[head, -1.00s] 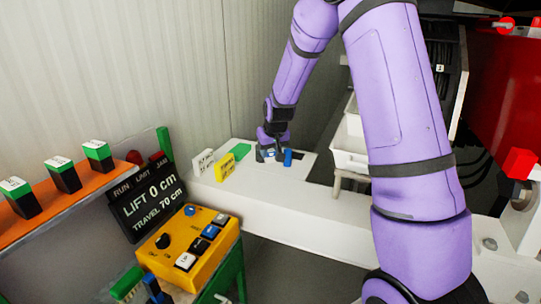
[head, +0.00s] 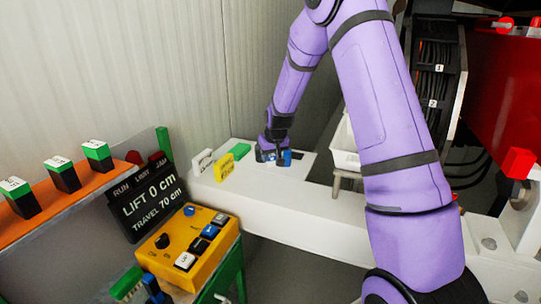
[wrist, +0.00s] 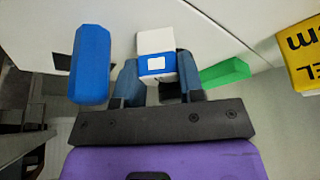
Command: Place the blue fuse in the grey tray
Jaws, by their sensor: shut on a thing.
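The blue fuse, a small white block with a blue band and a white label, is between my fingers in the wrist view (wrist: 157,60). My gripper (wrist: 158,82) is shut on it, with one finger on either side. In the head view my gripper (head: 272,157) points down at the far end of the white bench, and the fingers mostly hide the fuse. A plain blue faceted block (wrist: 90,65) stands just beside the gripper, apart from the fuse. A pale grey tray (head: 343,158) is right of the gripper, partly hidden by my arm.
A green block (head: 240,151), a yellow sign (head: 225,168) and a white sign (head: 200,164) stand left of the gripper on the white bench (head: 290,210). A yellow button box (head: 190,238) is nearer. The wall is close behind. Red machinery (head: 505,85) is at right.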

